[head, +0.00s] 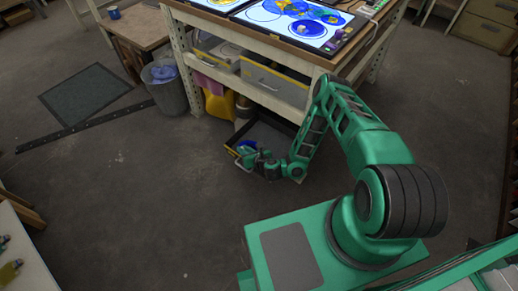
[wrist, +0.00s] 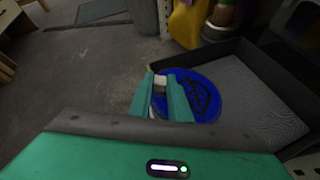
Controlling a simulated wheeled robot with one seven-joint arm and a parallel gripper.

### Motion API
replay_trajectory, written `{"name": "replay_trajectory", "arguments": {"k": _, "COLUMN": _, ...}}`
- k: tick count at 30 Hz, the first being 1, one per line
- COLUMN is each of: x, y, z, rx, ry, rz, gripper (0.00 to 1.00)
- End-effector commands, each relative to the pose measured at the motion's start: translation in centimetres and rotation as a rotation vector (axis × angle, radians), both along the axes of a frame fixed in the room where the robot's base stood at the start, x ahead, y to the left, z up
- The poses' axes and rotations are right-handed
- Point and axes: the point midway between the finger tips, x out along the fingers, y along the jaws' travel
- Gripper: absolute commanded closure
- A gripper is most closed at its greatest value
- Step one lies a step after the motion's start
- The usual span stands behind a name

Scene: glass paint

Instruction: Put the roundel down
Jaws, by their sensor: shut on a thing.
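The roundel is a round blue disc with a dark pattern, and it shows in the wrist view (wrist: 205,98) just right of and behind the fingers. In the head view only a bit of its blue (head: 247,146) shows beyond my gripper. My gripper (wrist: 161,83) is shut on the roundel near its left edge; the fingers hide part of the grip. In the head view my gripper (head: 246,159) is low, at the front left of a dark tray (wrist: 265,83). The roundel overlaps the tray's left side in the wrist view; whether it touches the tray I cannot tell.
The tray has a grey textured floor and dark walls. A yellow container (head: 220,105) stands behind it. A workbench (head: 262,93) with lit panels rises above. A grey bin (head: 166,90) stands at left. The floor (head: 130,180) to the left is clear.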

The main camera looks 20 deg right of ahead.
Motion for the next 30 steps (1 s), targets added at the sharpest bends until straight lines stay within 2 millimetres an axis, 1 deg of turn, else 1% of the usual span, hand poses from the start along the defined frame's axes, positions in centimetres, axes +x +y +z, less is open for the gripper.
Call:
{"name": "replay_trajectory", "arguments": {"k": 1, "x": 0.7, "y": -0.7, "z": -0.5, "rx": -0.004, "ry": -0.005, "rz": 0.002, "gripper": 1.0}}
{"name": "replay_trajectory", "arguments": {"k": 9, "x": 3.8, "y": -4.4, "z": -3.7, "rx": -0.003, "ry": -0.004, "rz": 0.01, "gripper": 1.0}}
{"name": "replay_trajectory", "arguments": {"k": 12, "x": 4.7, "y": -5.7, "z": -4.7, "rx": -0.003, "ry": -0.003, "rz": 0.01, "gripper": 1.0}}
{"name": "replay_trajectory", "arguments": {"k": 15, "x": 5.3, "y": -6.5, "z": -5.3, "rx": -0.001, "ry": -0.002, "rz": 0.01, "gripper": 1.0}}
{"name": "replay_trajectory", "arguments": {"k": 20, "x": 5.7, "y": -7.0, "z": -6.0, "rx": -0.001, "ry": -0.001, "rz": 0.01, "gripper": 1.0}}
{"name": "replay_trajectory", "arguments": {"k": 27, "x": 5.6, "y": -6.9, "z": -9.1, "rx": -0.001, "ry": 0.0, "rz": 0.012, "gripper": 1.0}}
{"name": "replay_trajectory", "arguments": {"k": 30, "x": 5.7, "y": -7.0, "z": -9.7, "rx": 0.0, "ry": 0.0, "rz": 0.01, "gripper": 1.0}}
